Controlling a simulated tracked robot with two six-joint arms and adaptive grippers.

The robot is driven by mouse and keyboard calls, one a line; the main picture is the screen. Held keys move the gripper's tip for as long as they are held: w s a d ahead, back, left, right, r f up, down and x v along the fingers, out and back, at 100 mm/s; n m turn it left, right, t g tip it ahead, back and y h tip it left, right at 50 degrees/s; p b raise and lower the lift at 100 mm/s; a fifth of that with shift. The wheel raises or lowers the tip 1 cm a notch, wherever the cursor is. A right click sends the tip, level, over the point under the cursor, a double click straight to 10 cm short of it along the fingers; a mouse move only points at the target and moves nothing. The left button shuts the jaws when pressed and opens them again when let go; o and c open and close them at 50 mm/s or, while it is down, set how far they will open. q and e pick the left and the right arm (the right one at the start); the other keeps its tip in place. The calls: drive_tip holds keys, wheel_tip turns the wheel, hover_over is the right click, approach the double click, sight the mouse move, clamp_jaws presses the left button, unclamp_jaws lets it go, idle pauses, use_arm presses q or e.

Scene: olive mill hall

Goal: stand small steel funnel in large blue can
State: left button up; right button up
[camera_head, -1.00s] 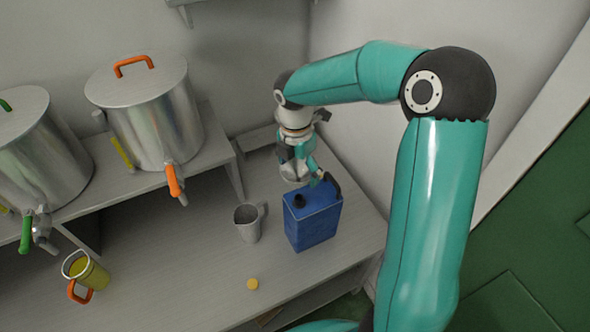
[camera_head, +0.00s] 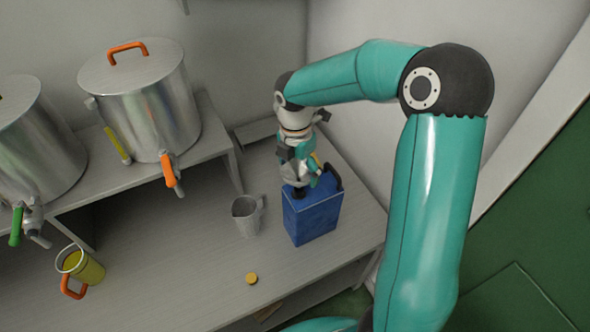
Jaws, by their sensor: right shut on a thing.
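The large blue can (camera_head: 312,219) stands upright near the right end of the bench, with a black handle on its top and a dark neck at the left of the top. My right gripper (camera_head: 303,174) is above the can's top and shut on the small steel funnel (camera_head: 292,174). The funnel is partly hidden by the fingers. Its lower end is right over the dark neck; I cannot tell whether it is inside the neck or just above it. My left gripper is out of view.
A metal jug (camera_head: 246,216) stands just left of the can. A yellow cap (camera_head: 251,278) lies in front. A yellow pitcher with an orange handle (camera_head: 88,268) is at the left. Steel tanks (camera_head: 147,105) with taps stand on a raised shelf. The bench (camera_head: 180,265) between is clear.

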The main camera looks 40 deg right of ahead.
sight(299, 178)
drive_tip(key=shift+f, duration=0.35)
idle(1.1)
drive_tip(key=shift+f+b, duration=1.1)
drive_tip(key=shift+f, duration=0.35)
idle(0.3)
drive_tip(key=o, duration=0.8)
drive_tip(key=shift+o, duration=0.2)
drive_tip(key=shift+r, duration=0.1)
drive_tip(key=shift+w+r, duration=0.1)
drive_tip(key=shift+r, duration=0.15)
wheel_tip(299, 178, up, 11)
drive_tip(key=shift+w+r, duration=0.15)
drive_tip(key=shift+w, duration=0.15)
drive_tip(key=shift+a+r, duration=0.1)
